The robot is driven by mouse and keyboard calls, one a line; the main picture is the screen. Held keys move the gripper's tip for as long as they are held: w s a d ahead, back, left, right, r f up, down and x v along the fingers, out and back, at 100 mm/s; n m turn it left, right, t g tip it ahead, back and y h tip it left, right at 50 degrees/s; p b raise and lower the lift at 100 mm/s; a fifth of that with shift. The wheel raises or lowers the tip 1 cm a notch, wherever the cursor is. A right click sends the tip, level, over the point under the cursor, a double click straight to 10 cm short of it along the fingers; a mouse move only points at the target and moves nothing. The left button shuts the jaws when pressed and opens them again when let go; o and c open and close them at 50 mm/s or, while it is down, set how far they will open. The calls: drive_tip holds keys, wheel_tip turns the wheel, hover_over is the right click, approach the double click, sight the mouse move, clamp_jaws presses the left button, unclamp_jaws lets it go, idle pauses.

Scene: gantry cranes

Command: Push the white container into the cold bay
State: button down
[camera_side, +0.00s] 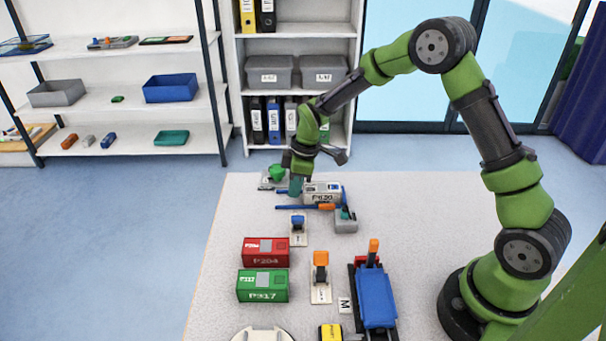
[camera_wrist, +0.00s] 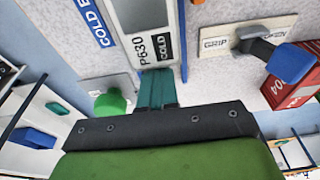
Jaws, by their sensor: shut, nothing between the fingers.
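The white container (camera_side: 322,188), with a grey top panel, sits at the back of the table. In the wrist view the container (camera_wrist: 145,22) carries the labels P630 and COLD. A blue strip (camera_wrist: 88,18) beginning "COLD B" lies beside it. Blue edging (camera_side: 296,207) also shows near it in the side view; the bay's full outline is hidden. My gripper (camera_side: 296,186) is low at the container's left end, shut and empty. In the wrist view its teal fingertips (camera_wrist: 160,80) are at the labelled end; I cannot tell whether they touch it.
A green dome (camera_side: 277,172) on a grey base stands just left of my gripper. Red (camera_side: 265,251) and green (camera_side: 263,285) containers are nearer. A grey block (camera_side: 345,225) is front right.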

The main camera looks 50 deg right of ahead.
drive_tip(key=shift+w+a, duration=0.3)
drive_tip(key=shift+a, duration=0.05)
wheel_tip(320, 180, up, 7)
idle(0.5)
drive_tip(key=s+r+m+t, duration=0.2)
drive_tip(key=s+r+m, duration=0.2)
drive_tip(key=s, duration=0.4)
drive_tip(key=s+r+m+t, duration=0.1)
drive_tip(key=s+r+m, duration=0.3)
drive_tip(key=s, duration=0.5)
drive_tip(key=s+a+r+m+t, duration=0.1)
drive_tip(key=s+r+m+t, duration=0.1)
drive_tip(key=s+r+m, duration=0.3)
drive_tip(key=s+r, duration=0.3)
drive_tip(key=shift+s+t, duration=0.15)
drive_tip(key=shift+t, duration=0.15)
